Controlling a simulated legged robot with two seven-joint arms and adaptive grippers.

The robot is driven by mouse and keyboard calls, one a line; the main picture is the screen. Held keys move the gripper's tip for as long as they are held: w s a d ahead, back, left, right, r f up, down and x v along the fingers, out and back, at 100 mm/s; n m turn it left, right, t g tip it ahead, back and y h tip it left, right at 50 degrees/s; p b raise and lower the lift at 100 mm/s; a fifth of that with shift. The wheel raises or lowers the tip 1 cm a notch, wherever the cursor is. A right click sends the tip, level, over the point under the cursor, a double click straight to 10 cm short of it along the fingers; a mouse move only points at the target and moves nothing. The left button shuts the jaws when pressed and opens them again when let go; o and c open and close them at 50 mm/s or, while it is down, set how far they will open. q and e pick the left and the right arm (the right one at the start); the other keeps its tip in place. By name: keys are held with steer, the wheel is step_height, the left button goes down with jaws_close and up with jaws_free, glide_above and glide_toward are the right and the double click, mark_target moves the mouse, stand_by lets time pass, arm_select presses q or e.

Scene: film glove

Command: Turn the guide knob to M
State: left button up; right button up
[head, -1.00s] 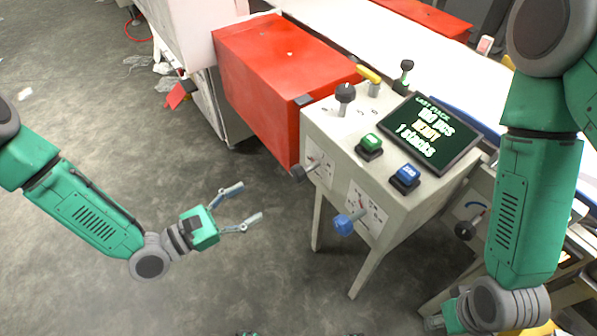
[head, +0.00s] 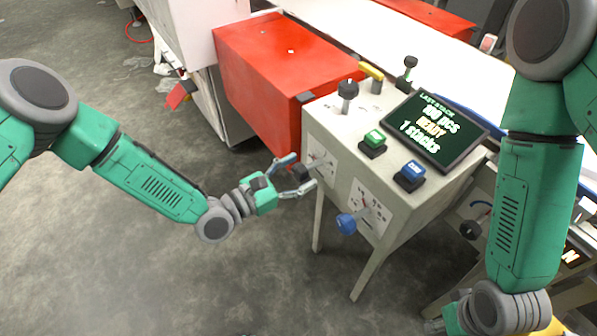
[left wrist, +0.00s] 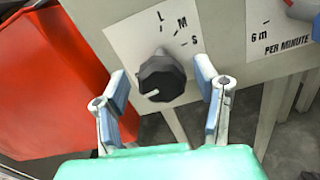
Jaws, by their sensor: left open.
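The guide knob (left wrist: 162,80) is a dark faceted knob on the white dial plate (left wrist: 132,44) marked L, M and S. A white line on its face is at the lower left. In the head view the knob (head: 301,174) sticks out from the cabinet's left side. My left gripper (head: 304,174) is open, its fingers on either side of the knob. In the left wrist view its fingers (left wrist: 166,98) flank the knob with gaps visible. My right gripper (head: 448,316) is only partly visible at the bottom edge; its fingers cannot be made out.
A blue knob (head: 346,223) on a second dial sits right of the guide knob. A red box (head: 290,80) stands close behind. Floor at left is clear.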

arm_select(q)
steer(key=shift+d, duration=0.1)
steer(key=shift+c, duration=0.8)
steer(key=c, duration=1)
